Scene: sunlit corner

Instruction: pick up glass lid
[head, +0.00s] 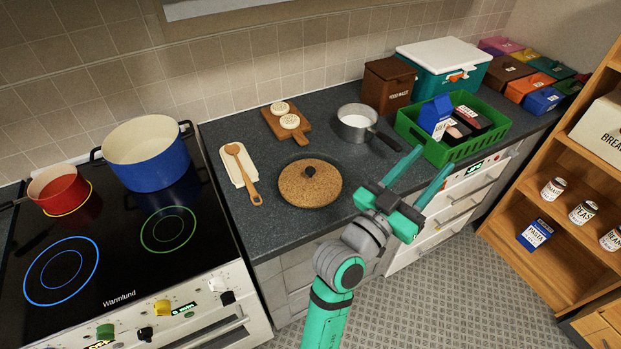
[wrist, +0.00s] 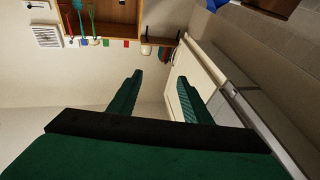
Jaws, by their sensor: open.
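The glass lid (head: 310,171) shows as a dark knob over a round, cork-coloured disc on the dark counter. The cork mat (head: 310,189) seems to show through the clear glass; the lid's rim is hard to make out. My gripper (head: 425,167) is open and empty, to the right of the lid and apart from it, near the counter's front edge. In the wrist view both fingers (wrist: 160,85) are spread with nothing between them, and the lid is not in that view.
A saucepan (head: 357,124) stands behind the lid, its handle pointing right. A spoon (head: 243,172) on a rest lies left. A wooden board (head: 285,122) is behind. A green crate (head: 453,150) is beyond my gripper. The stove (head: 120,240) is at left with pots.

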